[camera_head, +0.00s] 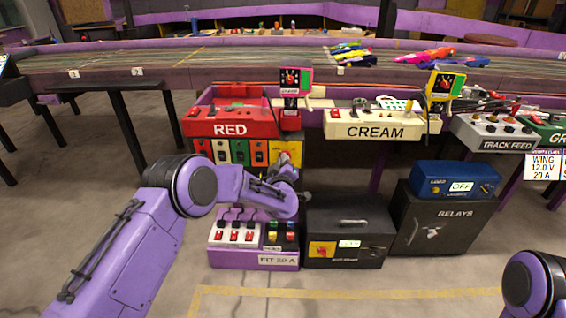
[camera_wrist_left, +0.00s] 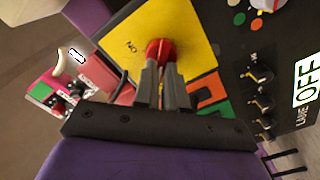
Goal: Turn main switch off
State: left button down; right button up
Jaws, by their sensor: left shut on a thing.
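The main switch is a red rotary knob (camera_wrist_left: 160,49) on a yellow plate (camera_wrist_left: 192,28), seen in the left wrist view. A label next to the knob appears upside down and seems to read "ON". My left gripper (camera_wrist_left: 161,76) is shut on the red knob, its two grey fingers on either side of it. In the head view my left gripper (camera_head: 287,163) is in front of the yellow plate (camera_head: 293,147), below the red and cream boxes. The knob is hidden there by the gripper. My right gripper is out of view; only part of that arm shows at the lower right.
The red box (camera_head: 228,127) and cream box (camera_head: 378,127) are just above. A purple switch box (camera_head: 225,259), a black box (camera_head: 345,222) and the relays cabinet (camera_head: 450,220) stand below and right. The floor in front is clear.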

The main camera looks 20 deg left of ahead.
pick_arm(q)
jog(key=shift+f, duration=0.15)
jog(key=c, duration=1.2)
grip_release()
jog(key=shift+s+d, duration=0.1)
jog(key=p+v, duration=0.2)
jog(key=v, duration=0.8)
jog(key=shift+s, duration=0.2)
